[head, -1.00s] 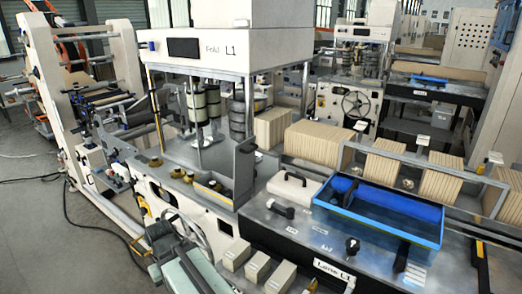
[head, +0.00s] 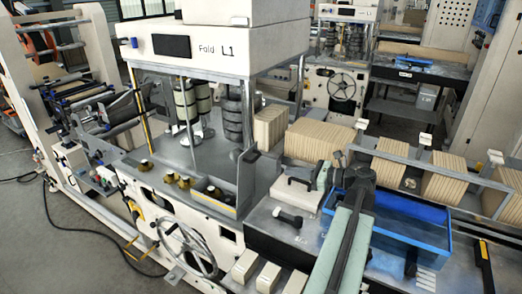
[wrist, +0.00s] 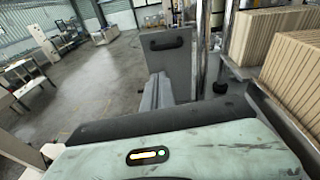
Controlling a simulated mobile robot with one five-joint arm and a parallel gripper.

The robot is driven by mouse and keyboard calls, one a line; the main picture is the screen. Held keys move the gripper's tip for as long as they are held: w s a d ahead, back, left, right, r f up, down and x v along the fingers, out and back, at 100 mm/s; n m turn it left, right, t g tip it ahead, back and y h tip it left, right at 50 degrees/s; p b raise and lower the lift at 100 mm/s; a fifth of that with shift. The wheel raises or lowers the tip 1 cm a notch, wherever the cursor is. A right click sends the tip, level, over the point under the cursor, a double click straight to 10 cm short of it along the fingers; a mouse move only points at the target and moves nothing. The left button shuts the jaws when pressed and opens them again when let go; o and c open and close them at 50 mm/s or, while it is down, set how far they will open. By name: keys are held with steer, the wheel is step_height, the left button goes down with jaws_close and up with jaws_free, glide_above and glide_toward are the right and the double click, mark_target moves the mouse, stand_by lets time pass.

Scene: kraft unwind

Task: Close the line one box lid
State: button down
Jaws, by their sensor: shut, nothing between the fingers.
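A shallow open box (head: 214,193) with a dark inside sits on the front corner of the Fold L1 machine. A grey panel (head: 246,180), seemingly its lid, stands upright along the box's right side. The lid also shows in the wrist view (wrist: 168,68), straight ahead, with a dark handle near its top. My gripper (head: 291,181) is to the right of the lid, above the cream case, and points left toward it. In the wrist view my gripper (wrist: 156,91) is shut and empty, in front of the lid's lower part; contact cannot be told.
The cream case (head: 305,199) lies under my gripper. A blue tray (head: 410,232) is to the right, partly behind my arm. Stacked brown boards (head: 318,145) stand behind. A dark hand tool (head: 287,218) lies in front of the case. Machine posts rise behind the box.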

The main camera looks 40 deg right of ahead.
mark_target(258, 157)
steer(key=w+a+m+t+b, duration=0.1)
steer(key=w, duration=1)
steer(key=shift+w+a+r+h, duration=0.15)
steer(key=shift+w+a+h, duration=0.15)
steer(key=shift+w, duration=0.05)
steer(key=shift+r, duration=0.1)
